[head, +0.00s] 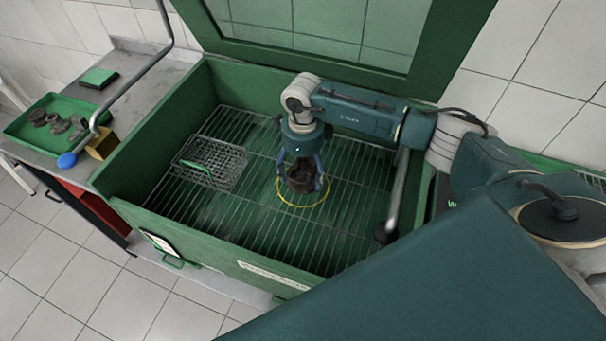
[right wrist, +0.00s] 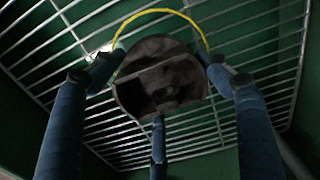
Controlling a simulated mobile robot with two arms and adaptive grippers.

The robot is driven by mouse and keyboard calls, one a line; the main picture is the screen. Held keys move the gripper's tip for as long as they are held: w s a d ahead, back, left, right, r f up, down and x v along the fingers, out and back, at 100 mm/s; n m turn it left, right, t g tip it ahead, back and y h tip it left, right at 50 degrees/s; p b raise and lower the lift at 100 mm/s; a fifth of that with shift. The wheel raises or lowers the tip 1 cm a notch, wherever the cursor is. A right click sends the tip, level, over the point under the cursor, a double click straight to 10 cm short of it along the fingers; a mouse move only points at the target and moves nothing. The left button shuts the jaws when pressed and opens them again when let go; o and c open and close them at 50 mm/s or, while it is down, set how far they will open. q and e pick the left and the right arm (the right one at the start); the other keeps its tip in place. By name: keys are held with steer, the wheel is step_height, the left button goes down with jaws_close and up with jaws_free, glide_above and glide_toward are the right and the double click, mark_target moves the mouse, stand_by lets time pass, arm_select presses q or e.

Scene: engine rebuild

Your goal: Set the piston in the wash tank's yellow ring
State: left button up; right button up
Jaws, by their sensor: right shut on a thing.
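The dark brown piston (head: 301,178) is held in my right gripper (head: 302,184), which points down into the green wash tank (head: 160,140). The yellow ring (head: 281,199) lies on the tank's wire rack, and the piston overlaps its upper part in the head view. In the right wrist view the piston (right wrist: 160,75) sits between the blue fingers of the gripper (right wrist: 160,85), and the ring (right wrist: 157,11) arcs beyond it. I cannot tell whether the piston touches the rack. My left gripper is not in view.
A wire basket (head: 210,163) with a green handle stands on the rack to the left. A green tray (head: 47,121) with metal parts lies on the left bench. The raised lid (head: 310,35) stands behind.

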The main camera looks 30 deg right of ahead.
step_height(320, 180, down, 2)
steer(key=shift+f, duration=0.1)
steer(key=shift+w, duration=0.1)
steer(key=shift+f, duration=0.2)
steer(key=o, duration=1.6)
steer(key=shift+c, duration=0.2)
steer(key=shift+r, duration=0.1)
